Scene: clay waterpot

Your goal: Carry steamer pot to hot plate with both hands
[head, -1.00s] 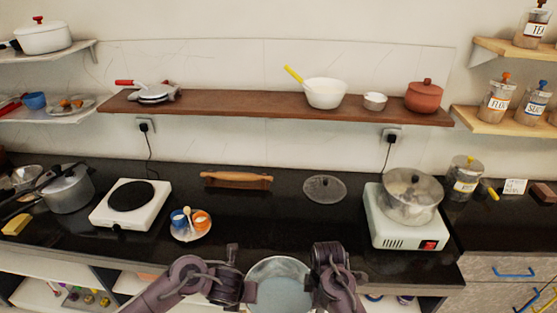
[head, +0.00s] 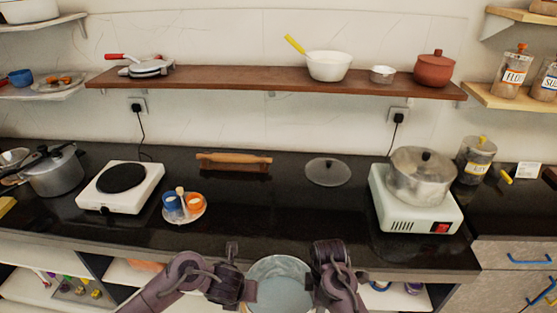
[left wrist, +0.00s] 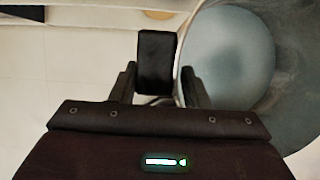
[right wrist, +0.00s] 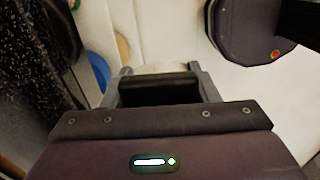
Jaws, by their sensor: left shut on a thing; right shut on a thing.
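The steamer pot (head: 278,288), an open grey metal pot, is at the bottom middle of the head view, in front of the counter, cut off by the picture's edge. My left gripper (head: 243,284) is shut on its left side handle; the left wrist view shows the black handle (left wrist: 157,60) between the fingers and the pot's pale inside. My right gripper (head: 324,284) is shut on the opposite handle, black (right wrist: 158,90) in the right wrist view. The hot plate (head: 148,191), white with a black disc, is on the counter at the left, its disc bare.
A green-white cooker (head: 413,216) bears a lidded pot (head: 421,178) at the right. A glass lid (head: 328,172), a rolling pin (head: 234,161) and a plate with cups (head: 186,217) are on the black counter (head: 285,215). Its front middle is clear. A pressure cooker (head: 57,175) stands at the left.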

